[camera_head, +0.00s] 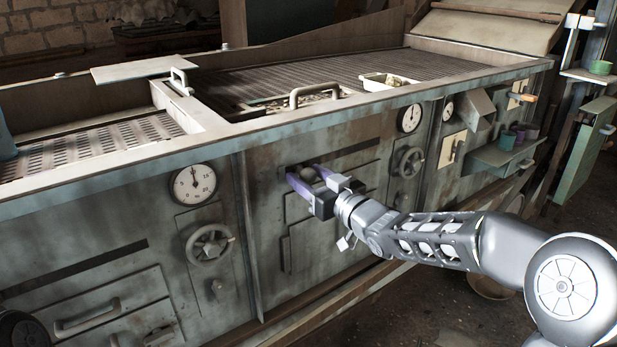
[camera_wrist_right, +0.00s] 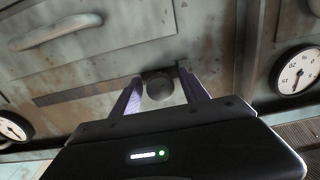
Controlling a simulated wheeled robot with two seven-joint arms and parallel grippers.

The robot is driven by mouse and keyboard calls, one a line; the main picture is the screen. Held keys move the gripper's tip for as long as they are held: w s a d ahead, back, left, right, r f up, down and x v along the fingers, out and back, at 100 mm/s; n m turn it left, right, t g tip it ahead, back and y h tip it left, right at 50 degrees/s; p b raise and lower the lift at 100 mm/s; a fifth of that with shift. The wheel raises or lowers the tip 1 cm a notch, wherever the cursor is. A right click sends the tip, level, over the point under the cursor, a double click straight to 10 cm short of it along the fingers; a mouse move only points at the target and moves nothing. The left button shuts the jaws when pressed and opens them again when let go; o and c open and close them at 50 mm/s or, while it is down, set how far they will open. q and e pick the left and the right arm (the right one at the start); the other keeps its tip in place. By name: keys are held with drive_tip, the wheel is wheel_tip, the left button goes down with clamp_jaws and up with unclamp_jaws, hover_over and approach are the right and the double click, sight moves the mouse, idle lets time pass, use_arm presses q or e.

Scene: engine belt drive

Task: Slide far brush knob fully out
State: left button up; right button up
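In the right wrist view the fingers (camera_wrist_right: 160,86) stand apart, with a narrow gap beside the knob on the right. The left side looks very close, and I cannot tell whether it touches. How far the knob stands out from the panel is hard to see. My left gripper is not in view.
A dial gauge (camera_head: 194,184) and a handwheel (camera_head: 209,245) are on the panel to the left. Another handwheel (camera_head: 408,162) and a gauge (camera_head: 409,118) are to the right. A curved handle (camera_head: 315,93) stands on the top edge. Free room lies in front of the panel.

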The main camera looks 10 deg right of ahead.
clamp_jaws()
idle(0.3)
idle(0.9)
